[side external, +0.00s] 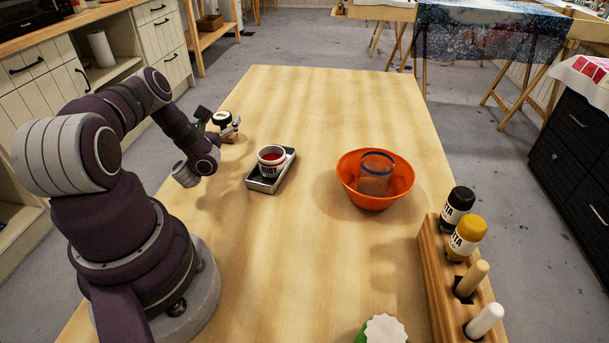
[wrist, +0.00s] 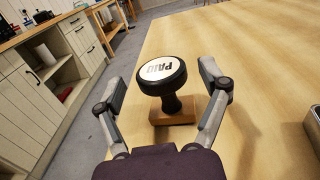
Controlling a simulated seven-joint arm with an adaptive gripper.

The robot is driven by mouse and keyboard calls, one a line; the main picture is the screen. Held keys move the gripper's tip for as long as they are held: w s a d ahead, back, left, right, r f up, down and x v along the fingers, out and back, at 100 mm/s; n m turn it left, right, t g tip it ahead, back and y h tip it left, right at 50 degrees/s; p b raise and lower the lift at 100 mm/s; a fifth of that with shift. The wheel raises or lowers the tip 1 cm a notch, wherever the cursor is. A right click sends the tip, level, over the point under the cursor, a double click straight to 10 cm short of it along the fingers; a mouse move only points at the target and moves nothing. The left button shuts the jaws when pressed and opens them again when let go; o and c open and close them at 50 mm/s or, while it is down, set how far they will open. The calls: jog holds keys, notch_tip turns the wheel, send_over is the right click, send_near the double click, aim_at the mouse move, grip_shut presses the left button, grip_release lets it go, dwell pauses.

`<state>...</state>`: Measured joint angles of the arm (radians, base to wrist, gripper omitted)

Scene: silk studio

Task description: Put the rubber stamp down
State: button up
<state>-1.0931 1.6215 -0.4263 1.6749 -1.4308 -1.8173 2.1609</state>
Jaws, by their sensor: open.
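The rubber stamp (wrist: 162,78) has a round black knob with a white "PAID" label, a black neck and a wooden base. It stands upright on the wooden table (wrist: 240,50), near the table's left edge. In the side view the stamp (side external: 221,118) is at the far left, partly covered by my gripper (side external: 222,129). In the wrist view my gripper (wrist: 168,88) is open, with one finger on each side of the stamp. A gap shows between each finger and the knob.
A metal tray (side external: 285,179) holding a white cup (side external: 271,160) with red contents stands right of my gripper. An orange bowl (side external: 345,181) with a clear jar in it is farther right. A wooden rack (side external: 435,262) with bottles stands at front right.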

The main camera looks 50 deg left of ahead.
aim_at(221, 118)
jog(key=shift+v, duration=0.9)
jog(key=shift+s+d+r, duration=0.2)
jog(key=shift+d, duration=0.05)
jog(key=r+n, duration=0.1)
jog(key=w+a+r+n, duration=0.1)
jog(key=w+a+r+n+g, duration=0.1)
jog(key=shift+w+r+n, duration=0.1)
jog(key=shift+r+n, duration=0.1)
jog(key=shift+n, duration=0.2)
jog(key=w+d+r+n+g+h, duration=0.4)
jog(key=d+r+n, duration=0.3)
jog(key=r+n, duration=0.55)
jog(key=s+d+n+h, duration=0.4)
jog(key=s+d+n, duration=0.1)
jog(key=d, duration=0.6)
jog(key=s+d+n+g+h, duration=0.1)
jog(key=s+d+n+h, duration=0.4)
jog(key=d, duration=0.6)
jog(key=shift+s+d+r, duration=0.2)
jog(key=shift+s+r, duration=0.1)
jog(key=shift+s, duration=0.55)
